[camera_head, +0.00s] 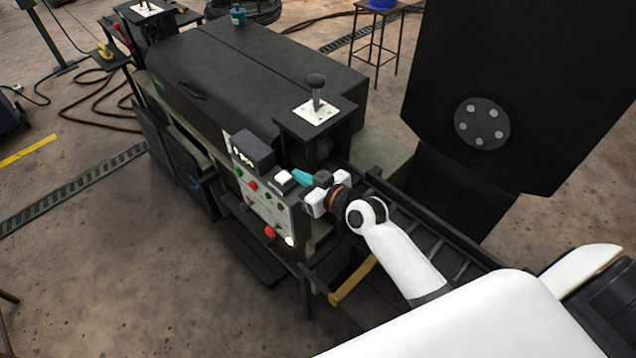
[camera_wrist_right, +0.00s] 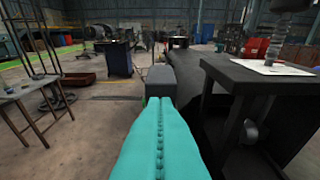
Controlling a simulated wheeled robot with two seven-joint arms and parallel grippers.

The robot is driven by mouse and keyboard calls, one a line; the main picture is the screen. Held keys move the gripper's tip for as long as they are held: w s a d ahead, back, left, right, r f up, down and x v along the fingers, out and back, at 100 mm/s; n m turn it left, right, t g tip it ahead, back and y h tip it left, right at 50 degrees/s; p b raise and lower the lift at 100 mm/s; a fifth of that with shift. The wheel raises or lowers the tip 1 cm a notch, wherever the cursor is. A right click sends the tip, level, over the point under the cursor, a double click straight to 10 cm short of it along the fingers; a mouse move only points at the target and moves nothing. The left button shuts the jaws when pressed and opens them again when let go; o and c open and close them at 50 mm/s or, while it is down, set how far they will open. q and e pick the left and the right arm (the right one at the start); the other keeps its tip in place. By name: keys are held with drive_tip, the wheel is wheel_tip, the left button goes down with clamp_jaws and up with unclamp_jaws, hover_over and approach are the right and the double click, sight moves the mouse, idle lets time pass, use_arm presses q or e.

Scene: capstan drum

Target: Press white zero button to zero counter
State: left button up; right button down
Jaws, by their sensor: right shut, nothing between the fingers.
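The control panel (camera_head: 262,200) stands on the near side of the black machine. The dark counter box (camera_head: 252,148) sits on its top, with small pale digits on the front. A white square button-like block (camera_head: 283,179) is right of the counter box. My right gripper (camera_head: 297,176) has teal fingers, shut and empty, with the tips just right of this white block. I cannot tell whether they touch it. In the wrist view the shut fingers (camera_wrist_right: 159,103) point at a grey box (camera_wrist_right: 161,82) and hide what lies directly below it. My left gripper is not in view.
The panel also carries red and green buttons, a red knob (camera_head: 270,231) and a white round part (camera_head: 290,241). A lever on a white plate (camera_head: 316,111) stands behind my right gripper. A large black plate (camera_head: 520,90) rises at right.

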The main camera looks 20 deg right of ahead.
drive_tip(key=v, duration=0.5)
drive_tip(key=shift+r+b, duration=0.1)
drive_tip(key=shift+b, duration=0.25)
drive_tip(key=shift+w, duration=0.15)
idle(0.3)
